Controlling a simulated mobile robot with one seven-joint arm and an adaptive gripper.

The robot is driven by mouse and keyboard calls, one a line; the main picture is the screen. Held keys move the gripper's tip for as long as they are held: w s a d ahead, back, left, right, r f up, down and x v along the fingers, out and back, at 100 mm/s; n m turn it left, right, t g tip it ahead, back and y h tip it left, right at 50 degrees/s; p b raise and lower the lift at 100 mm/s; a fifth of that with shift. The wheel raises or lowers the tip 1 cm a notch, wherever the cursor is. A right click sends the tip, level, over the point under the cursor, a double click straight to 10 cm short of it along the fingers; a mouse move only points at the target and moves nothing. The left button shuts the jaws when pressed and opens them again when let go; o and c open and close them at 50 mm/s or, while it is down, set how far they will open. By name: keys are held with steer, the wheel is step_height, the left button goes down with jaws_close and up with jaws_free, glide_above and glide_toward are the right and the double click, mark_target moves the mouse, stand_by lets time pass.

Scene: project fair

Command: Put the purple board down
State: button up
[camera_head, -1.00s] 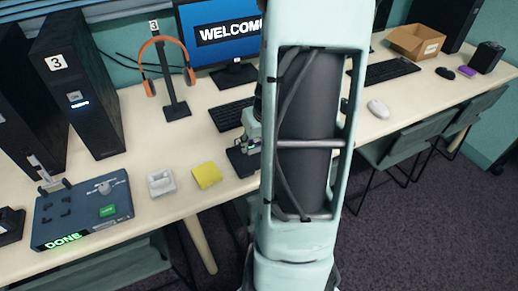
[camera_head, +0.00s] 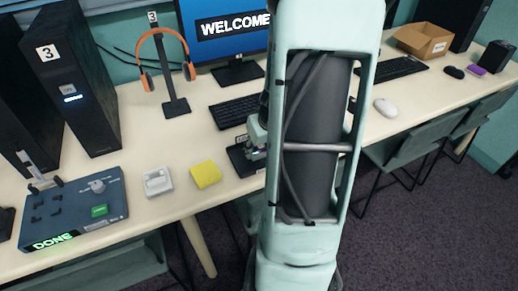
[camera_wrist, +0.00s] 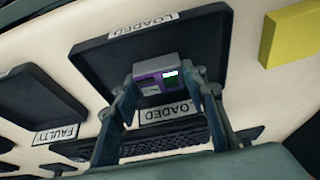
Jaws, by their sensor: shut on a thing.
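The purple board (camera_wrist: 150,82), with a white chip and grey parts on it, is between the fingertips of my gripper (camera_wrist: 170,88) in the wrist view. My gripper is shut on it. Behind the board in that view is a black tray (camera_wrist: 105,62) with LOADED labels at two edges. I cannot tell whether the board touches the tray. In the head view my arm hides most of my gripper (camera_head: 257,135), which is over the dark tray (camera_head: 240,162). The board cannot be made out there.
A yellow block (camera_head: 206,175), a white case (camera_head: 158,182) and a blue-grey test box (camera_head: 75,212) reading DONE are left of the tray. A keyboard (camera_head: 232,111) lies behind it. Another tray (camera_wrist: 40,95) is by a FAULTY label (camera_wrist: 57,133).

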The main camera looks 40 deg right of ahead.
steer(key=shift+f, duration=0.2)
steer(key=o, duration=1.2)
steer(key=shift+r, duration=0.1)
steer(key=shift+r, duration=0.2)
steer(key=p+v, duration=0.3)
steer(key=v, duration=0.8)
steer(key=shift+s+r, duration=0.3)
steer(key=shift+r, duration=0.05)
